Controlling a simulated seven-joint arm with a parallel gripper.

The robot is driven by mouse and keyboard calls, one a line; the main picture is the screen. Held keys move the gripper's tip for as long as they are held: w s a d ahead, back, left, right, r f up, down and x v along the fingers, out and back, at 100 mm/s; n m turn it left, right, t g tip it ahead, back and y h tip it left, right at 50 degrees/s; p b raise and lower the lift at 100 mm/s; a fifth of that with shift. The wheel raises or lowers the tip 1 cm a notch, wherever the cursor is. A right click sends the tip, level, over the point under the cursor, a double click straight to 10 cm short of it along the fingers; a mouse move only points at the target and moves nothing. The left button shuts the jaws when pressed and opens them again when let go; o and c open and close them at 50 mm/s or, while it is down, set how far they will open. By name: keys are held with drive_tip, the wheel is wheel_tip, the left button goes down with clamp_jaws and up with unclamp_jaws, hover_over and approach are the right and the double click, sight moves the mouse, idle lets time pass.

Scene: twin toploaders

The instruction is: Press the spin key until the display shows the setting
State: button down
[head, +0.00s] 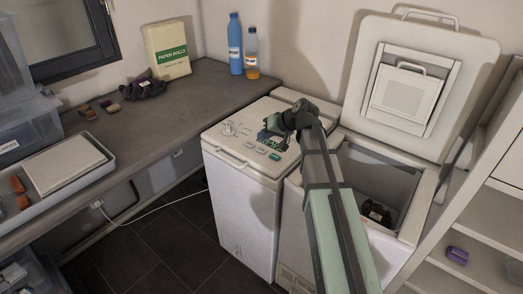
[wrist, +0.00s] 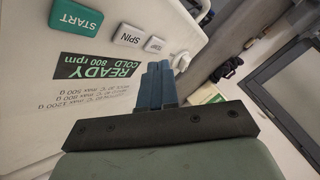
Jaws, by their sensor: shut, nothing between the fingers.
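The left toploader (head: 240,180) has its lid shut and a control panel on top. In the wrist view the panel's display (wrist: 97,67) reads READY, COLD, 800 rpm. The white spin key (wrist: 129,36), marked SPIN, lies between the green START key (wrist: 76,21) and another pale key (wrist: 155,45). My gripper (wrist: 158,66) is shut and empty. In the wrist view its blue fingertips appear right of the display, below and to the right of the spin key. I cannot tell their height over the panel. In the head view my gripper (head: 270,134) is over the panel.
A second toploader (head: 410,225) stands to the right with its lid (head: 428,80) raised and dark items inside. Shelves stand at the right.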

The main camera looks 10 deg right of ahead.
sight(257, 148)
drive_tip(key=shift+f, duration=1.3)
drive_tip(key=shift+f, duration=0.8)
idle(2.1)
drive_tip(key=shift+r, duration=0.8)
drive_tip(key=shift+r, duration=2.5)
